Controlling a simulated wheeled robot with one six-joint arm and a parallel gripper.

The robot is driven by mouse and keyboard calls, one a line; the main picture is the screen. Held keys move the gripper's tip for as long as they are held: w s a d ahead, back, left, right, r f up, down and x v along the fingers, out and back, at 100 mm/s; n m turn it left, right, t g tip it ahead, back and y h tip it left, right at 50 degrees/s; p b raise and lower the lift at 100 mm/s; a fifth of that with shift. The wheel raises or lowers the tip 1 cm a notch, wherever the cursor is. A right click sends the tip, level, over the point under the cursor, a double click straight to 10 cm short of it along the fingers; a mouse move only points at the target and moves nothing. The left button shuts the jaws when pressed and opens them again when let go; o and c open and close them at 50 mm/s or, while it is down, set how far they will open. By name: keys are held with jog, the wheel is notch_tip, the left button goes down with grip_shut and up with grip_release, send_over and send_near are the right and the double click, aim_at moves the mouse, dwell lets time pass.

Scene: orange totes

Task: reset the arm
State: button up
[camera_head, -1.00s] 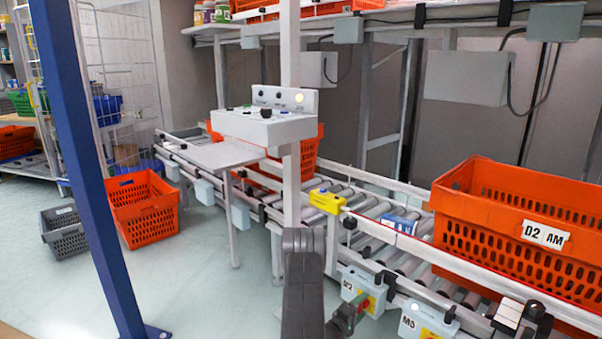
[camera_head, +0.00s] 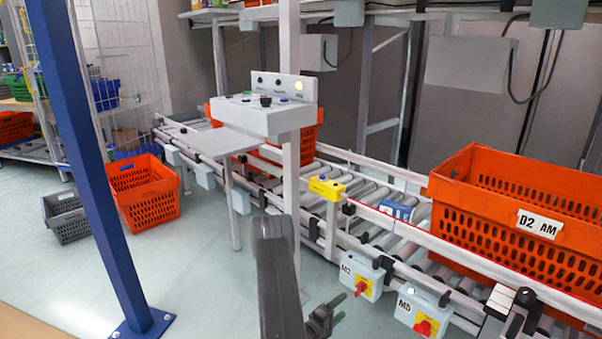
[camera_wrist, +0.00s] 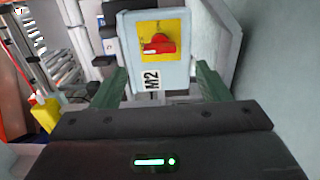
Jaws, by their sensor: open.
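My gripper (camera_head: 338,308) is low in the head view, left of and below the M2 switch box (camera_head: 346,270). Its two green fingers are apart with nothing between them; they also show in the wrist view (camera_wrist: 161,85). In the wrist view, the pale blue M2 box (camera_wrist: 127,45) with its yellow plate and red knob (camera_wrist: 158,44) stands ahead, in line with the gap between the fingers. The fingers appear clear of the knob. My dark arm link rises at the bottom middle of the head view.
An M5 switch box (camera_head: 418,311) hangs right of M2 under the roller conveyor (camera_head: 365,237). An orange tote (camera_head: 470,215) labelled D2 AM sits on the conveyor. A control panel (camera_head: 275,115) stands behind. A blue post (camera_head: 95,170) is at left. Pale floor lies open between.

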aim_at(356, 292)
jog(key=b+x, duration=0.2)
jog(key=x, duration=0.8)
jog(key=shift+w+d+f+b, duration=0.1)
jog(key=shift+d+f+b, duration=0.1)
jog(key=shift+b, duration=0.2)
jog(key=shift+w+r+m, duration=0.1)
jog(key=shift+r+m, duration=0.05)
jog(key=shift+m, duration=0.15)
jog(key=m, duration=0.3)
jog(key=shift+m, duration=0.4)
jog(key=m+p, duration=0.1)
jog(key=m, duration=0.3)
jog(key=shift+m, duration=0.3)
jog(key=m+p, duration=0.1)
jog(key=m, duration=0.3)
jog(key=shift+a+m, duration=0.1)
jog(key=shift+m, duration=0.2)
jog(key=shift+m+p, duration=1.25)
jog(key=shift+m, duration=0.95)
